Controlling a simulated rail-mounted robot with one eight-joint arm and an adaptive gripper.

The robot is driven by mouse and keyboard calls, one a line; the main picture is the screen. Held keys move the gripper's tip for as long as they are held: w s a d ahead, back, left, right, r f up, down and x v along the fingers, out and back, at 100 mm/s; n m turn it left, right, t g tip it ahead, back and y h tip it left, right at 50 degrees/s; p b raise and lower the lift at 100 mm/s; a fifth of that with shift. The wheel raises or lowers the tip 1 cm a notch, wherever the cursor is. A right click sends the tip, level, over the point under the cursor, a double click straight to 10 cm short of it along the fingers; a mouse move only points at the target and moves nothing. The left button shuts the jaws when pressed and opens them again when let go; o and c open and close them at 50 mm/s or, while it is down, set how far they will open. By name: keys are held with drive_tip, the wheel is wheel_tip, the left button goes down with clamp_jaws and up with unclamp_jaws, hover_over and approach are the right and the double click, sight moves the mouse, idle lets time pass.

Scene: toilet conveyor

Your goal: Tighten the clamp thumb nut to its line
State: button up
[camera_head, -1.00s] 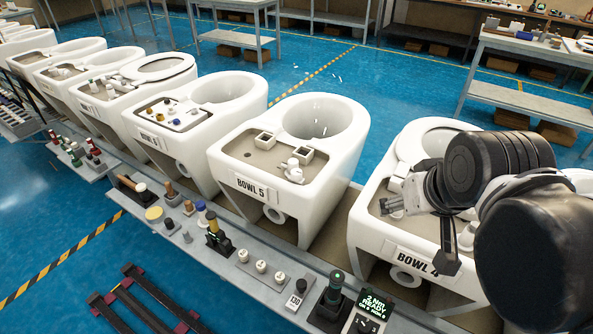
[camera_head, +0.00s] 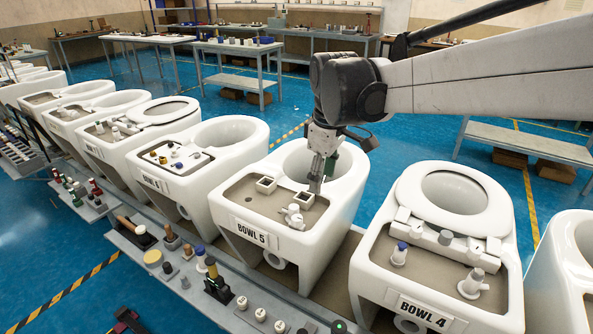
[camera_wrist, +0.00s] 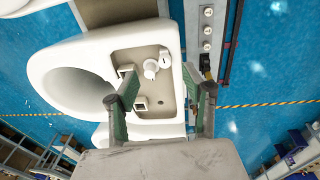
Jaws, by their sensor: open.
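My gripper (camera_head: 322,178) is open and empty, fingers down, above the right rear of bowl 5's deck in the head view. In the wrist view its green fingers (camera_wrist: 158,72) stand well apart, with bowl 5's beige deck (camera_wrist: 155,112) beyond them. A white fitting with a round cap (camera_head: 294,214) stands on the deck's right side; it also shows between the fingers in the wrist view (camera_wrist: 151,69). I cannot tell for sure which part is the clamp thumb nut, and no line is readable.
Two square white sockets (camera_head: 266,185) sit on bowl 5's deck, beside the open bowl. A grey rail (camera_head: 205,300) with knobs and tools runs along the front.

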sight(298, 217)
drive_tip(key=w+a+f+n+g, duration=0.2)
drive_tip(key=w+a+f+n, duration=0.15)
drive_tip(key=w+a, duration=0.2)
drive_tip(key=f, duration=1.3)
drive_tip(key=shift+s+f, duration=0.2)
drive_tip(key=shift+f, duration=0.1)
drive_tip(key=shift+c, duration=0.5)
clamp_jaws()
drive_tip(key=shift+m, duration=0.25)
